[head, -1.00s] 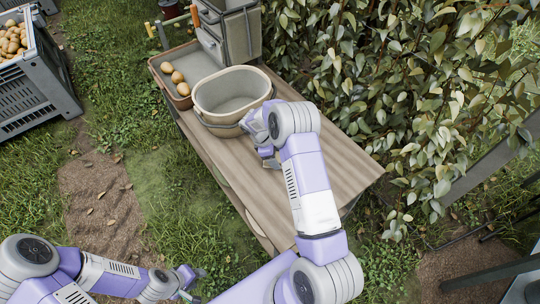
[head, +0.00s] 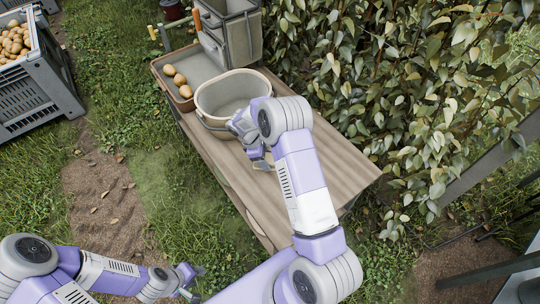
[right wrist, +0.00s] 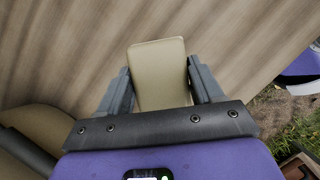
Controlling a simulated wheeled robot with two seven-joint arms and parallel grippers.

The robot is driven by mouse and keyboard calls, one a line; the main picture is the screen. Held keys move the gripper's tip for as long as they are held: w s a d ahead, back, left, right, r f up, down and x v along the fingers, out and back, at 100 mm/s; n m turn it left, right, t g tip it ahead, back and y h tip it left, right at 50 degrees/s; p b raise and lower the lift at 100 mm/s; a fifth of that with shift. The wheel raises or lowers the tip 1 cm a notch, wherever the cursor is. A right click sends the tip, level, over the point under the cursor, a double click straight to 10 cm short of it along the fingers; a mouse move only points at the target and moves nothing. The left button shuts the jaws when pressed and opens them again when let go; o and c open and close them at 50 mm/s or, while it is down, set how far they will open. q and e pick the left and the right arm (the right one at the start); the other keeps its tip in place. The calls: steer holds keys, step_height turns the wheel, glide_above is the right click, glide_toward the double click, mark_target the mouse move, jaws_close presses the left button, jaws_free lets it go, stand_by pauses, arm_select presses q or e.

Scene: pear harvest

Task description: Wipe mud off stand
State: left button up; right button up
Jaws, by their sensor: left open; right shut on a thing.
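The wooden stand (head: 352,178) runs across the middle of the head view, its striped top filling most of the right wrist view (right wrist: 60,45). My right gripper (head: 258,160) is over the stand top, just in front of the basket. It is shut on a beige rectangular pad (right wrist: 158,75), which sits between its two fingers in the right wrist view. Whether the pad touches the wood I cannot tell. No mud patch is clearly visible; my right arm hides part of the top. My left gripper (head: 189,278) is open and empty, low over the grass at the left.
A beige basket (head: 205,112) stands on the stand beside my right gripper. Behind it are a tray (head: 160,66) with several pears and a grey box (head: 243,37). A crate of pears (head: 40,92) stands on the grass at left. Leafy foliage (head: 400,90) borders the stand's right side.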

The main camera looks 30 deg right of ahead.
steer(key=shift+r+p, duration=0.95)
steer(key=shift+r, duration=0.65)
